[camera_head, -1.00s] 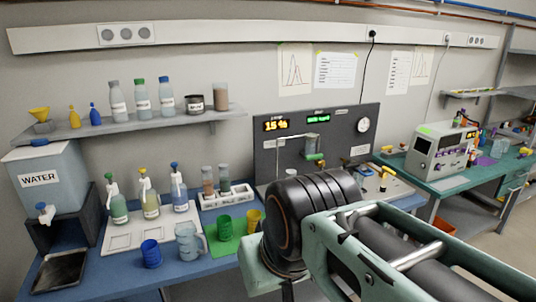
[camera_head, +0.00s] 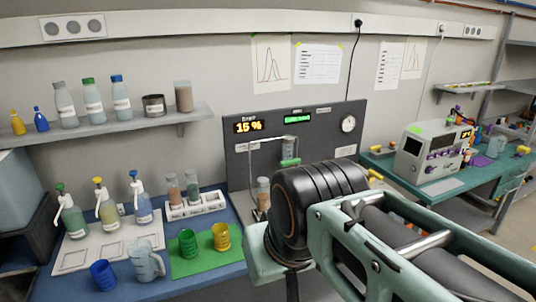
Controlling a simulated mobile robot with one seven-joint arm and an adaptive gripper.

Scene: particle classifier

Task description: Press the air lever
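The particle classifier is a dark grey panel (camera_head: 330,135) at the middle back, with an orange "15 %" display (camera_head: 249,127), a green display (camera_head: 297,118) and a round gauge (camera_head: 348,124). A thin clear tube with a green fitting (camera_head: 290,162) stands in front of it. A small yellow handle (camera_head: 375,174) shows just right of the panel, above my arm. I cannot tell whether it is the air lever; no lever label is readable. My arm crosses the lower right foreground and hides the classifier's lower right part. My gripper's fingers do not show.
On the blue bench, a green mat (camera_head: 212,262) holds a green cup (camera_head: 188,243) and a yellow cup (camera_head: 221,237). A grey instrument (camera_head: 430,153) is on the right-hand bench.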

